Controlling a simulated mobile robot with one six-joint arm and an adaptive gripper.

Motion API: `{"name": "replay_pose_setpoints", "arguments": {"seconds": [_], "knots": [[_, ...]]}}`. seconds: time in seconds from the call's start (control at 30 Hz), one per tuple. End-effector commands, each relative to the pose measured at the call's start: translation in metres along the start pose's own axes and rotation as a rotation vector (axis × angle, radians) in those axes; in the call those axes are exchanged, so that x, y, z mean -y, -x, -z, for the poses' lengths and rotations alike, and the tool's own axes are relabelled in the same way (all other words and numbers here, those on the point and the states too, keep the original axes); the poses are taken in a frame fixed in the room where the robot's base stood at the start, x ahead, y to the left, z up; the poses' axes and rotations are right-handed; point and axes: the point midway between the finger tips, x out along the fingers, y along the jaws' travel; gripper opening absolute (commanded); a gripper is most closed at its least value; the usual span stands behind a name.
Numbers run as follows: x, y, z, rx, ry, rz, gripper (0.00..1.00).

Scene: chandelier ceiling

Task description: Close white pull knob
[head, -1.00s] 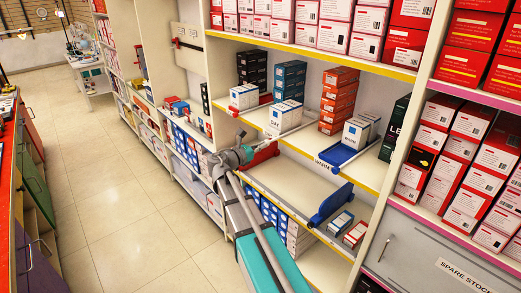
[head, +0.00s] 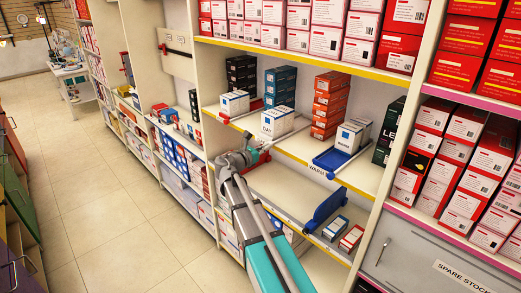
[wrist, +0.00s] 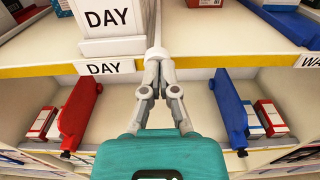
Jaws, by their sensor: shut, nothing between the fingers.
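The white pull knob (wrist: 157,53) is at the shelf's front edge in the wrist view, on the end of a pale bar running back beside the white boxes marked DAY (wrist: 112,20). In the head view the pale bar (head: 293,133) reaches forward along the DAY boxes (head: 277,121). My gripper (wrist: 158,62) is shut, with nothing between its fingers. Its fingertips are at the front of the knob; contact cannot be told for certain. In the head view my gripper (head: 264,147) is at the shelf edge and hides the knob.
A blue slider (head: 333,160) holds white boxes to the right, and a red slider (head: 241,112) is to the left. On the shelf below are a blue slider (wrist: 231,112) and a red slider (wrist: 80,115). The aisle floor (head: 110,210) is clear.

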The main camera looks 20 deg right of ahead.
Motion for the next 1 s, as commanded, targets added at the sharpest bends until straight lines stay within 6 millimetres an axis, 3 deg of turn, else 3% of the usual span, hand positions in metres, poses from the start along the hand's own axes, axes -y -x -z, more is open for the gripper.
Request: {"name": "replay_pose_setpoints", "arguments": {"seconds": [0.37, 0.57, 1.0], "knots": [[-0.002, 0.007, -0.002, 0.007, 0.003, 0.002, 0.00], [-0.003, 0.031, -0.001, 0.005, 0.002, 0.001, 0.00], [-0.003, 0.101, -0.001, 0.004, 0.002, 0.001, 0.00]]}}
